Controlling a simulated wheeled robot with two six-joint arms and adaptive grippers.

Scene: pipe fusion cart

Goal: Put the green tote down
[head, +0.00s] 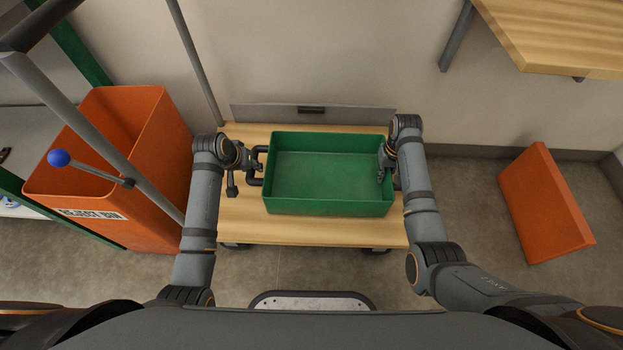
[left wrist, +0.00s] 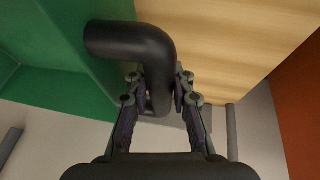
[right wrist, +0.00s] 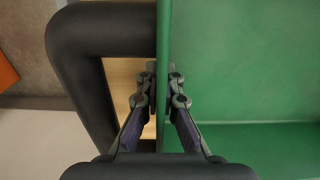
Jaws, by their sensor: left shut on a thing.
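The green tote (head: 328,210) is an empty open box with dark handles at its ends. It is level over a low wooden cart top; I cannot tell whether it touches the wood. My left gripper (head: 256,163) is shut on the tote's left handle, a black bent bar (left wrist: 150,45) in the left wrist view. My right gripper (head: 384,165) is at the tote's right end. In the right wrist view its fingers (right wrist: 163,85) straddle the green end wall (right wrist: 163,30), inside the dark handle (right wrist: 75,70); whether they press on the wall is unclear.
The wooden cart top (head: 300,232) shows bare in front and at the left. An orange reject bin (head: 165,150) stands close to my left arm. An orange panel-like box (head: 545,205) is on the floor at right. A wooden tabletop (head: 560,35) is at upper right.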

